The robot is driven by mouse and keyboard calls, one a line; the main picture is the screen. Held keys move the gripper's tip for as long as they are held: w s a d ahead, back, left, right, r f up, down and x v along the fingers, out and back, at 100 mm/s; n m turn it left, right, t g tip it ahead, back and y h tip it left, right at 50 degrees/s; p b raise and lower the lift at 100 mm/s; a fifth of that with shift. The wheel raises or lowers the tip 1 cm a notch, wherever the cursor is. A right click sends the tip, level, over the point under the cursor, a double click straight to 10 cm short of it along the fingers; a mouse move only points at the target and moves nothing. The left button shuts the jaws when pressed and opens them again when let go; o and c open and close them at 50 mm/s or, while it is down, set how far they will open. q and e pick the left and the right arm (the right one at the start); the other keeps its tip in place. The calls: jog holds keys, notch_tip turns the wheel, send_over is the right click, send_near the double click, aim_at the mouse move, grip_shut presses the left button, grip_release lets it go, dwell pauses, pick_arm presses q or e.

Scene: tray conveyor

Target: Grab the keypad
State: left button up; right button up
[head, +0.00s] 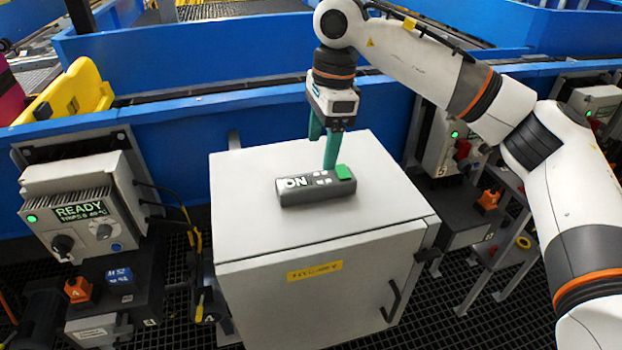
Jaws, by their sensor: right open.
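The keypad (303,193) is a dark grey block with a white "ON" label, small light buttons and a green button at its right end. It lies flat on the top of a light grey cabinet (240,222). My right gripper (323,152) points down over the keypad from behind. Its teal fingers are open, with one tip close to the keypad's right end by the green button; I cannot tell whether it touches. My left gripper is not in view.
The cabinet has a yellow label and a black door handle (391,300). A control box (85,205) reading "READY" stands at the left. Blue conveyor walls (220,120) run behind the cabinet. The cabinet top around the keypad is clear.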

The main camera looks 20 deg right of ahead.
aim_at(316, 179)
jog(key=f, duration=0.3)
jog(key=shift+w+a+f, duration=0.1)
jog(key=shift+a+f, duration=0.15)
jog(key=shift+f, duration=0.05)
jog(key=shift+w+f, duration=0.1)
jog(key=shift+f, duration=0.15)
notch_tip(316, 179, down, 4)
jog(key=shift+a+f+p, duration=0.15)
jog(key=shift+p, duration=0.7)
jog(key=shift+w+f, duration=0.1)
jog(key=shift+f, duration=0.15)
jog(key=shift+a, duration=0.1)
jog(key=shift+c, duration=0.5)
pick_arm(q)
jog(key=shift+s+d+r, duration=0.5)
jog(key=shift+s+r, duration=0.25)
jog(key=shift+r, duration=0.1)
pick_arm(e)
jog(key=c, duration=1.1)
